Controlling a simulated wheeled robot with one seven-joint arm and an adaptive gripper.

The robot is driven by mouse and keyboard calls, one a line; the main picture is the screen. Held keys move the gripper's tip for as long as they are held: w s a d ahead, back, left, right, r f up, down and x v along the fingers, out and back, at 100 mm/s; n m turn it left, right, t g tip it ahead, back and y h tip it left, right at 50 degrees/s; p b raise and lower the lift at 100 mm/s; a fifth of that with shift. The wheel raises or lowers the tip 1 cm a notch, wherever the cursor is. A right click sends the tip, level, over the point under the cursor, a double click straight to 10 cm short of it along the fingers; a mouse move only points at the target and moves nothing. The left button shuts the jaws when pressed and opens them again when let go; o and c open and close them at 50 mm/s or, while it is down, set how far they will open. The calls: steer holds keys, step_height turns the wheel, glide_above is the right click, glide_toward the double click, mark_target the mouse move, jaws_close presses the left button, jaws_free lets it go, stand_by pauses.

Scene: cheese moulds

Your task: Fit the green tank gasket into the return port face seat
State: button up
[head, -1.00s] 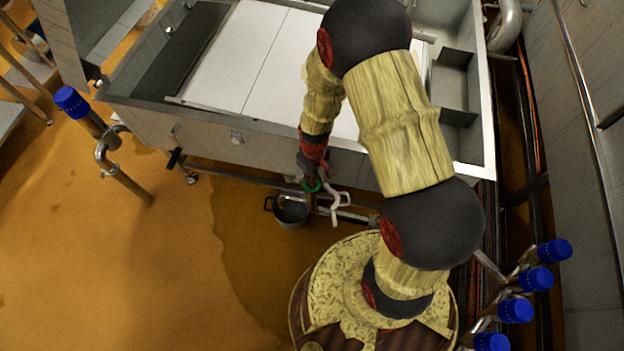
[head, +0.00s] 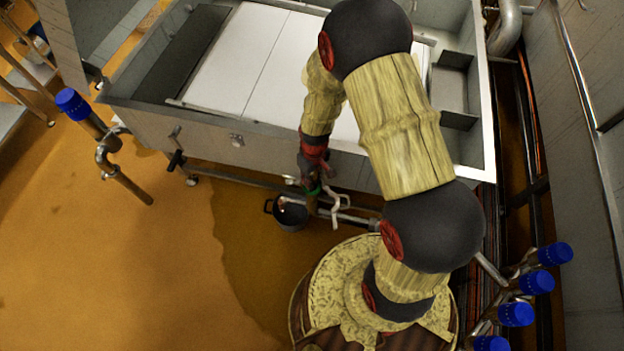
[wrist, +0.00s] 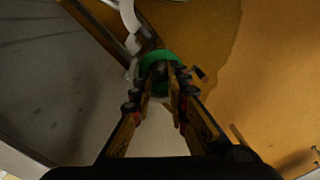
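The green tank gasket (wrist: 160,60) is a ring at the tips of my gripper (wrist: 161,78) in the wrist view, with a dark middle. The fingers are drawn in close and appear shut on the ring's near side. In the head view the gasket (head: 314,190) is a small green patch below my gripper (head: 316,180), beside the pipework under the vat's front edge. The return port face seat cannot be made out clearly; the gasket and fingers cover that area. I cannot tell whether the gasket touches a port.
A steel vat (head: 215,135) with white boards fills the upper middle. A dark pot (head: 290,215) stands on the floor below the gripper. A pale curved handle (head: 336,208) and a horizontal pipe (head: 358,217) lie close to its right.

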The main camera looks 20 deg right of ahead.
stand_by(0.3)
steer(key=shift+w+d+r, duration=0.1)
steer(key=shift+d+r, duration=0.05)
steer(key=shift+r, duration=2.85)
steer(key=shift+w+d+r, duration=0.1)
steer(key=shift+r, duration=2.9)
steer(key=shift+s, duration=0.1)
